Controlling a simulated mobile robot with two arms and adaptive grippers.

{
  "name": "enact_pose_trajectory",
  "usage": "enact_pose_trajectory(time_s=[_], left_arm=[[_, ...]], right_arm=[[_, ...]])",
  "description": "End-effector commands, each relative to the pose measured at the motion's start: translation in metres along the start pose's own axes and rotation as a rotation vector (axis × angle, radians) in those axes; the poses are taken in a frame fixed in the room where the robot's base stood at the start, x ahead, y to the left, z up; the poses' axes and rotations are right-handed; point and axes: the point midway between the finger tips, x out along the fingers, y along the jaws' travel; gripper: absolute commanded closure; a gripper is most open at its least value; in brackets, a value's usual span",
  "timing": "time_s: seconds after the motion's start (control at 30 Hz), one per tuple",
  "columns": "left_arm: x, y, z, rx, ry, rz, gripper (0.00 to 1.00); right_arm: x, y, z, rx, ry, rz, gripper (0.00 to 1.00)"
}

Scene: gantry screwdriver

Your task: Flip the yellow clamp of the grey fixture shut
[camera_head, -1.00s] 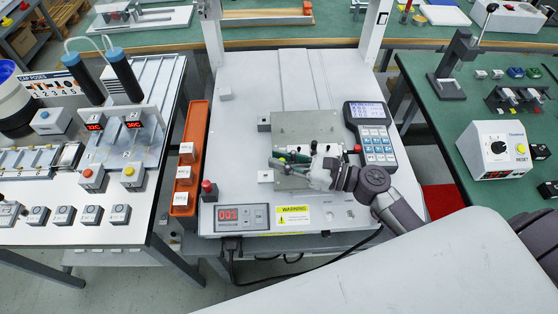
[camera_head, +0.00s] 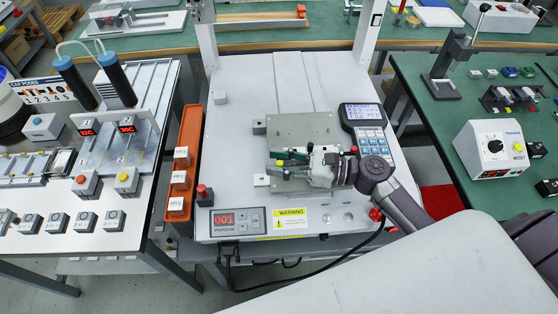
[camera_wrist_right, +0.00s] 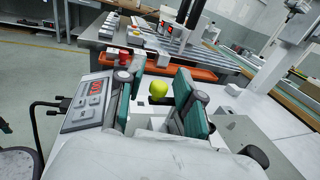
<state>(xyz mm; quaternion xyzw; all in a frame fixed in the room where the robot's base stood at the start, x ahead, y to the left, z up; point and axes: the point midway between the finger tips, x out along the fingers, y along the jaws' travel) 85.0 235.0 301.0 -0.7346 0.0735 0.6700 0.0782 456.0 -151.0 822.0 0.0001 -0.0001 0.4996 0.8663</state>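The grey fixture (camera_head: 305,128) is a flat grey plate on the white machine bed, in the middle of the head view. My right gripper (camera_head: 280,163) reaches over its front part from the right, pointing left. Its two green-padded fingers are apart. In the right wrist view the rounded yellow clamp tip (camera_wrist_right: 158,89) shows between the spread fingers, with a gap on both sides. A small bit of yellow also shows between the fingers in the head view. The rest of the clamp is hidden by my gripper. My left gripper is not in view.
A handheld keypad unit (camera_head: 368,130) stands right of the fixture, close to my right arm. A red button (camera_head: 202,191) and a red program display (camera_head: 238,221) are at the front left. An orange tray (camera_head: 183,165) lines the left edge. The bed behind the fixture is clear.

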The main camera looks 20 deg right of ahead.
Motion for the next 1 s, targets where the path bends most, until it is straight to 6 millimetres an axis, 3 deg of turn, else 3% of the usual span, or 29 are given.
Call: enact_pose_trajectory(time_s=[0.37, 0.8, 1.0], left_arm=[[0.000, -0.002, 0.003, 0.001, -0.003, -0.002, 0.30], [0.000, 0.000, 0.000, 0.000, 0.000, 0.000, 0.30], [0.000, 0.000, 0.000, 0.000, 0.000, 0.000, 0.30]], right_arm=[[0.000, 0.000, 0.005, -0.002, 0.000, 0.000, 0.57], [0.000, 0.000, 0.081, -0.006, 0.000, 0.002, 0.57], [0.000, 0.000, 0.098, -0.002, 0.001, 0.000, 0.57]])
